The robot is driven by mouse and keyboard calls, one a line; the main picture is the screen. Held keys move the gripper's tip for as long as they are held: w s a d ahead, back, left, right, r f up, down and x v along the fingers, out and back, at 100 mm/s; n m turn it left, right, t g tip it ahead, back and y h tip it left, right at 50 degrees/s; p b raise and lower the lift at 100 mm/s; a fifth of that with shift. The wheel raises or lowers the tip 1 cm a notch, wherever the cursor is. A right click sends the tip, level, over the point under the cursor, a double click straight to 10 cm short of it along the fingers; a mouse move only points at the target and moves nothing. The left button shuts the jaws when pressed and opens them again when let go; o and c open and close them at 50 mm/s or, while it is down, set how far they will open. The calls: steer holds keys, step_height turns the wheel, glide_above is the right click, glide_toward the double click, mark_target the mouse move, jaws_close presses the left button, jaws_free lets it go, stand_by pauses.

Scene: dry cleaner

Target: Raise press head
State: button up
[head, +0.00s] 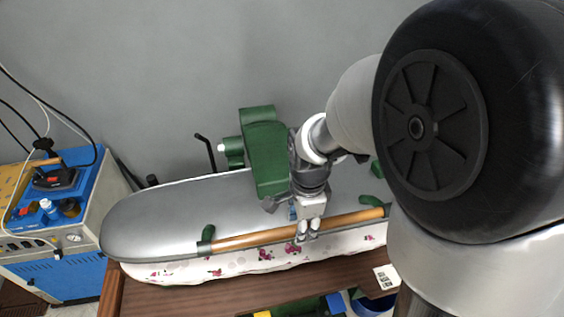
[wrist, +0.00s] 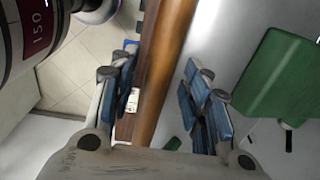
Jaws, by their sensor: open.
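The press head (head: 150,220) is a long silver metal plate lying low over the floral padded board (head: 262,262). A wooden handle bar (head: 250,238) runs along its front edge, held by green brackets (head: 207,238). A green arm (head: 265,150) joins the head from behind. My gripper (head: 307,232) is at the handle bar, right of its middle. In the wrist view my open gripper (wrist: 160,100) has its blue-padded fingers on either side of the wooden bar (wrist: 165,65). Whether the pads touch the bar cannot be told.
A blue and white machine (head: 60,230) with an iron (head: 55,178) on top stands at the left. A brown wooden table (head: 190,295) is below the press. A blue container (head: 372,303) sits under its right side. A grey wall is behind.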

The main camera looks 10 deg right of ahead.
steer(key=shift+f, duration=0.45)
steer(key=shift+c, duration=0.3)
jaws_close()
